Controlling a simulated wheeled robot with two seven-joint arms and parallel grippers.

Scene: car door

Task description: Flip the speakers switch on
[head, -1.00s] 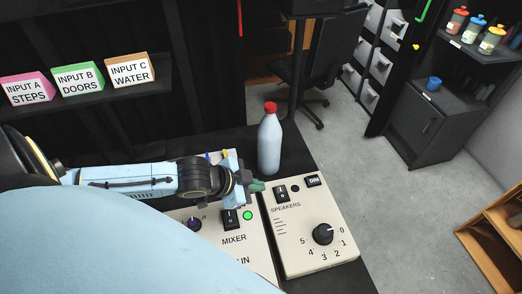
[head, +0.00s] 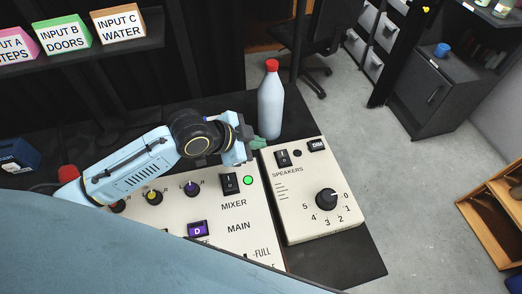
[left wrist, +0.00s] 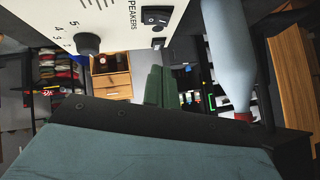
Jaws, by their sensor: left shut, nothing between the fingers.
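The speakers box (head: 310,225) is a cream panel with a black rocker switch (head: 283,158) near its top left corner, a dark unlit round light beside it and a black dial below. The switch also shows in the left wrist view (left wrist: 155,17). My left gripper (head: 260,143) has green fingertips, shut and empty. In the head view they are just left of the switch, near the box's upper left corner, apart from the switch. In the left wrist view the green fingers (left wrist: 153,88) point toward the box's edge. My right gripper is not in view.
A pale bottle with a red cap (head: 271,100) stands close behind my left gripper. The mixer box (head: 225,225) lies to the left, its green light (head: 248,181) lit. Black table surface (head: 340,265) is bare in front of the speakers box.

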